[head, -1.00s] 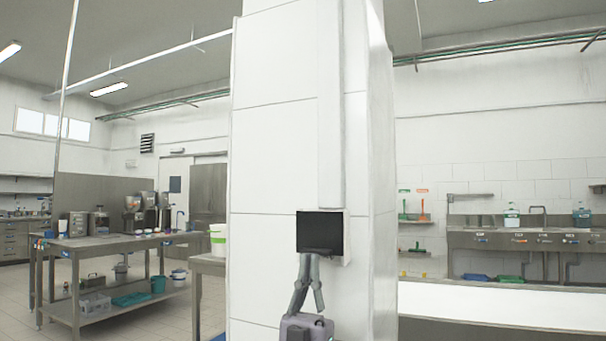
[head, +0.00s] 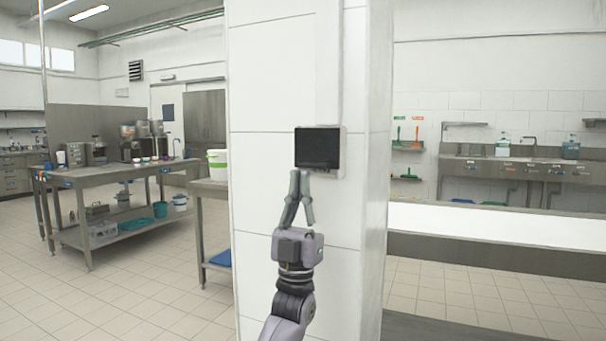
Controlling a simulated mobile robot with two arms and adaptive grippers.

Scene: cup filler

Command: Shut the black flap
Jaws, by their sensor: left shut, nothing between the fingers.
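The black flap (head: 318,146) is on a small light-framed wall box on the white pillar, at the centre of the head view. Its face looks dark and flat, with a darker ledge along the lower edge. I cannot tell how far it stands out from the box. My left gripper (head: 298,174) comes up from below, with its grey fingers pointing up and their tips together. It is empty. The tips are at the flap's lower left edge; I cannot tell whether they touch it. My right gripper is not in view.
The white pillar (head: 275,90) fills the middle. A steel table (head: 110,173) with cups and machines stands at left, and a smaller one holds a white bucket (head: 217,165). A white counter (head: 480,222) runs at right. Tiled floor (head: 150,285) is clear at lower left.

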